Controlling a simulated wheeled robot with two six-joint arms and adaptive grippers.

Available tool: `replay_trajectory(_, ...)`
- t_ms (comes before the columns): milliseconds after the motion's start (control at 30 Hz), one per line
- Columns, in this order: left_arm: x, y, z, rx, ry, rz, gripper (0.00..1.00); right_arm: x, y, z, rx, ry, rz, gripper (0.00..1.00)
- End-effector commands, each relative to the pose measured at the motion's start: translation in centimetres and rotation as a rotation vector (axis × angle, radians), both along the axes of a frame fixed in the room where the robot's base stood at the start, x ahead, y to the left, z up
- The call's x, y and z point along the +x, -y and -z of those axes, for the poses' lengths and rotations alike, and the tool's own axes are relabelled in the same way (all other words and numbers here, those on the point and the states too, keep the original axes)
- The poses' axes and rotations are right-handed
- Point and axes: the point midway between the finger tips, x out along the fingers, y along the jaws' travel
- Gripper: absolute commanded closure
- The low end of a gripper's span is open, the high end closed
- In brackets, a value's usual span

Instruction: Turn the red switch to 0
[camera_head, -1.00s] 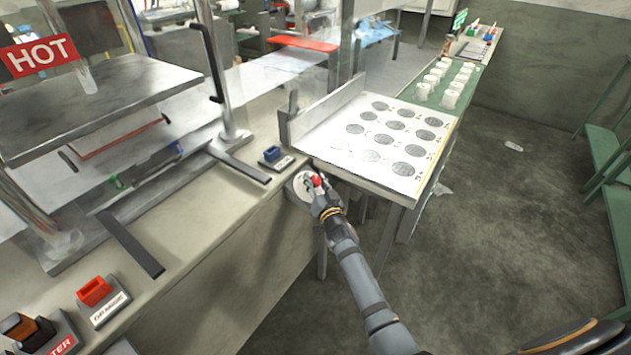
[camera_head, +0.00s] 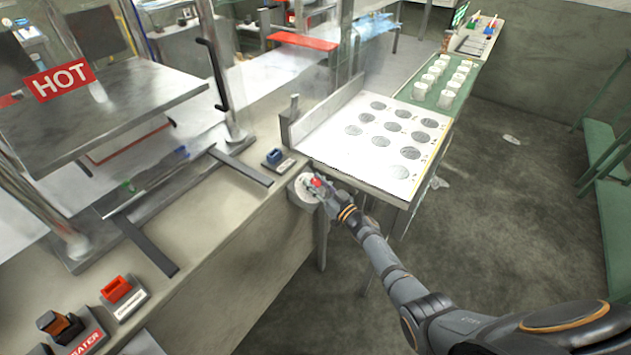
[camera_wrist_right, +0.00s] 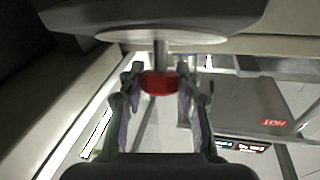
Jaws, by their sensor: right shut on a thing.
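The red switch (camera_head: 316,183) sits on a round pale plate (camera_head: 303,190) on the side of the machine's bench, near its corner. My right gripper (camera_head: 322,187) is at the switch, its fingers on either side of the red knob. In the right wrist view the red knob (camera_wrist_right: 158,82) is between the two fingertips, with the round plate (camera_wrist_right: 160,37) behind it. The right gripper (camera_wrist_right: 158,90) is shut on the knob. The 0 mark cannot be made out. My left gripper is not in view.
A white table with grey discs (camera_head: 370,170) stands close to the right of the switch. A blue switch (camera_head: 274,156) and an orange-red switch (camera_head: 116,290) sit on the bench top. Open floor (camera_head: 500,220) lies to the right.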

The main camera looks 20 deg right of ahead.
Motion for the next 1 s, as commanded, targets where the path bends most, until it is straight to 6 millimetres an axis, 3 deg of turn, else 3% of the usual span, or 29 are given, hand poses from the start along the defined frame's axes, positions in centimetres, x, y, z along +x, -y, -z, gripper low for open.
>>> replay_trajectory(667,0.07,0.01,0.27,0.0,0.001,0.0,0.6,0.01,-0.02,0.04,-0.028,0.02,-0.058,0.98)
replay_trajectory(700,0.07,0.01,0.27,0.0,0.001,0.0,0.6,0.01,-0.02,0.04,-0.028,0.02,-0.058,0.61)
replay_trajectory(833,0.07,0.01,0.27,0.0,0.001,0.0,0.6,0.01,-0.02,0.03,-0.028,0.021,-0.058,0.43)
replay_trajectory(1000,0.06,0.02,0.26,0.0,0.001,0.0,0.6,0.01,-0.02,0.02,-0.027,0.021,-0.057,0.42)
